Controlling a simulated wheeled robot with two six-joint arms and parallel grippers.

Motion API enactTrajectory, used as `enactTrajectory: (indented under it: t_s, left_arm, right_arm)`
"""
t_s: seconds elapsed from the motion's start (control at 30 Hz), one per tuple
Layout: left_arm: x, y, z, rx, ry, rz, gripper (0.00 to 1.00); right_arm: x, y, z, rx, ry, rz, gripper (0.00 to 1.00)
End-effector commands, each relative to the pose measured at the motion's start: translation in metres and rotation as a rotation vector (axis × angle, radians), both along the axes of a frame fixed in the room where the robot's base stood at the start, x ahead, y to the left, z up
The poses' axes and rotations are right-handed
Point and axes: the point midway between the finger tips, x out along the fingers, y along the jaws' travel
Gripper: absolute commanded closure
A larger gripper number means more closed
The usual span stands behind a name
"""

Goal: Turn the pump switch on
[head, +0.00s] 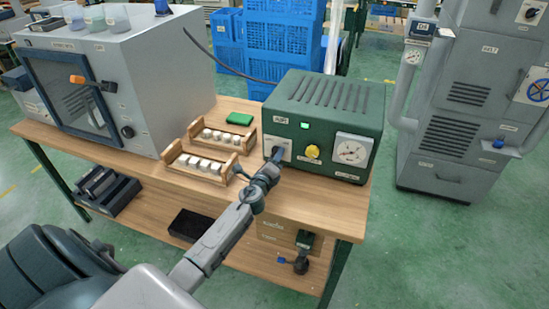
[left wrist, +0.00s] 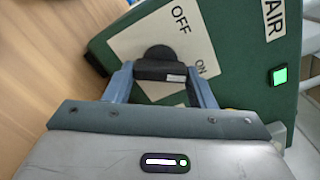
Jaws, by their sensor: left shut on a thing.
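The pump box is a green housing (head: 322,100) with a slotted top, standing at the right end of the wooden bench. Its front has a pale switch plate, a lit green lamp (head: 304,125), a yellow knob and a round gauge. In the left wrist view the black rotary switch (left wrist: 158,54) sits on the plate (left wrist: 187,32) marked OFF and ON. My left gripper (left wrist: 161,76) is shut on the switch's bar, one finger at each end. In the head view the left gripper (head: 274,160) reaches the plate and hides the switch. My right gripper is not in view.
Two wooden racks of white jars (head: 198,168) stand left of my left arm. A green block (head: 240,118) lies behind them. A grey cabinet (head: 130,75) fills the bench's left side. Blue crates (head: 283,45) and a tall grey machine (head: 455,110) stand behind.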

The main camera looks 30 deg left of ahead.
Motion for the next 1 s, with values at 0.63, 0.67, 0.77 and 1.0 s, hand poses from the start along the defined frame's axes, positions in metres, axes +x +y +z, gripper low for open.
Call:
enactTrajectory:
  t_s: [0.63,0.67,0.77,1.0]
  left_arm:
    - [-0.0008,0.0002,-0.0026,0.21,0.053,0.0,0.73]
    - [-0.0008,0.0002,-0.0026,0.211,0.053,0.0,0.73]
    - [-0.0008,0.0004,-0.0026,0.212,0.053,0.0,0.73]
    - [-0.0009,0.0004,-0.0028,0.212,0.055,0.0,0.44]
  right_arm:
    - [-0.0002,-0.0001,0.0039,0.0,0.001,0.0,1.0]
    - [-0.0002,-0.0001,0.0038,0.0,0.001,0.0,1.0]
    - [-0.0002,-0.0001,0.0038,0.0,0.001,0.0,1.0]
    - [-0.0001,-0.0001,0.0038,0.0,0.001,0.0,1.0]
